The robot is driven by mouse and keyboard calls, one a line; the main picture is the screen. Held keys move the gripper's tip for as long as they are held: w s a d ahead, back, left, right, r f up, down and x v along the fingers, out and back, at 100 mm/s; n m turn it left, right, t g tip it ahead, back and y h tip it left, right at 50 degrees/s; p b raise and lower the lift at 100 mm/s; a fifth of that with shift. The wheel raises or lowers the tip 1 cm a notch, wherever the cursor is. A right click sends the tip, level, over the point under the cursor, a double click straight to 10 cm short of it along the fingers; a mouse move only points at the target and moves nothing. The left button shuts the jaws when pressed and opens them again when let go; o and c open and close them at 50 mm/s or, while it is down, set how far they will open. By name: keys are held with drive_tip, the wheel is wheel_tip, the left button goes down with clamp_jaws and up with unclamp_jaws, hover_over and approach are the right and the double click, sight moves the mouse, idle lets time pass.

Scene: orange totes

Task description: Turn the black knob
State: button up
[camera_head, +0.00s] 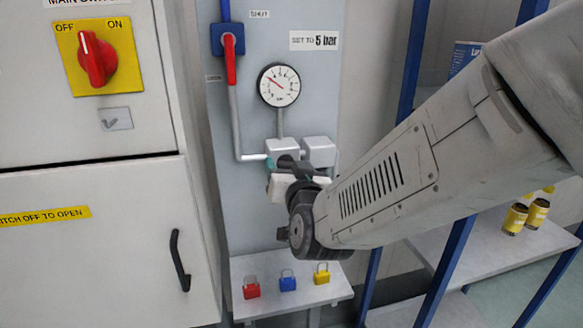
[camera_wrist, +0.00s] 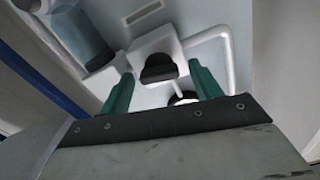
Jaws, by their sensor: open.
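The black knob (camera_wrist: 158,70) sits on a white regulator block (camera_wrist: 155,45) in the wrist view. My gripper (camera_wrist: 163,77) is open, with one teal finger on each side of the knob. A gap seems to show between knob and fingers, but I cannot tell their depth. In the head view my gripper (camera_head: 272,166) is at the white block (camera_head: 281,146) below the round gauge (camera_head: 279,85), and my wrist hides most of the knob. The gauge needle points to the upper left. A label (camera_head: 314,41) reads "SET TO 5 bar".
A red-handled valve (camera_head: 230,58) is on the panel's upper left. A cabinet with a red switch (camera_head: 96,58) stands at left. Red, blue and yellow padlocks (camera_head: 288,280) lie on a shelf below. Blue-framed shelving (camera_head: 446,270) with yellow cans is at right.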

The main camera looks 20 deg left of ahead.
drive_tip(key=c, duration=1)
drive_tip(key=shift+m, duration=0.3)
drive_tip(key=m, duration=0.5)
drive_tip(key=shift+d+m, duration=0.1)
drive_tip(key=shift+m, duration=0.2)
drive_tip(key=m, duration=0.4)
drive_tip(key=shift+f+m, duration=0.15)
drive_tip(key=shift+m, duration=0.25)
drive_tip(key=o, duration=1)
